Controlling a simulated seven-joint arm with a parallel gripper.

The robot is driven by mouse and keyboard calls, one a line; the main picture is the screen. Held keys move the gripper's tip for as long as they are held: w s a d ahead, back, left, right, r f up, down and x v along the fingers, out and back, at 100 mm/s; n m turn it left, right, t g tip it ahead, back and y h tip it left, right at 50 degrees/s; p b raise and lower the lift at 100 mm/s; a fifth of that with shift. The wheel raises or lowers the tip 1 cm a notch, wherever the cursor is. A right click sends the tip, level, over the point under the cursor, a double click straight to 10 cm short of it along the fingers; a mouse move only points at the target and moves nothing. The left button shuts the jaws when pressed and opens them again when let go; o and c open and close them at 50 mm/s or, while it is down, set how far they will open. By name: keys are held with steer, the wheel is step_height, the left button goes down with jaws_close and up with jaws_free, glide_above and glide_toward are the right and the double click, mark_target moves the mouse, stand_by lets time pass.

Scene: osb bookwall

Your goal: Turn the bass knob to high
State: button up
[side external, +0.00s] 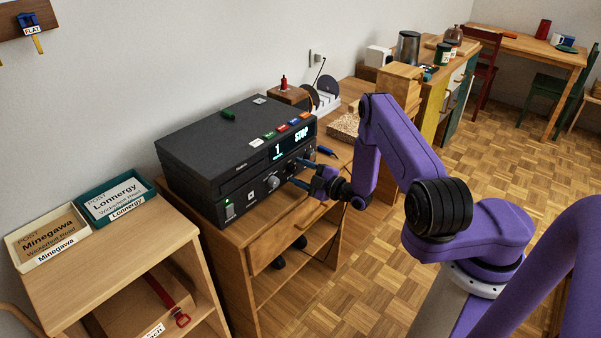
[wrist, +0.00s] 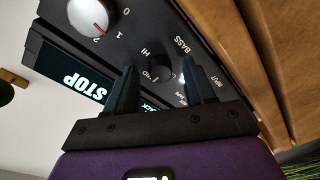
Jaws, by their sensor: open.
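The black audio unit (side external: 225,150) stands on a wooden cabinet, its display reading "1" and "STOP". In the wrist view the small dark bass knob (wrist: 160,70) sits on its front panel (wrist: 205,65), by the labels "BASS", "HI" and what looks like "MID". My gripper (wrist: 159,66) is open, one dark finger on each side of the knob in the picture. I cannot tell whether the fingers touch it, and its pointer is not clear. In the side view my gripper (side external: 300,174) is at the unit's front right, hiding the bass knob.
A larger silver knob (wrist: 88,14) marked 0, 1, 2 is close to the gripper; it also shows in the side view (side external: 273,183). Coloured buttons (side external: 281,128) line the unit's top edge. Two labelled trays (side external: 47,237) are at left. Open floor lies in front.

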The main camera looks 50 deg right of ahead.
jaws_close()
steer(key=shift+m, duration=0.3)
steer(key=m, duration=0.4)
steer(key=shift+f, duration=0.1)
steer(key=m, duration=0.5)
steer(key=shift+t+h, duration=0.3)
steer(key=m, duration=0.5)
steer(key=shift+a+f+h, duration=0.1)
steer(key=shift+a+h, duration=0.05)
steer(key=shift+h, duration=0.15)
steer(key=shift+a+m, duration=0.1)
steer(key=shift+m, duration=2)
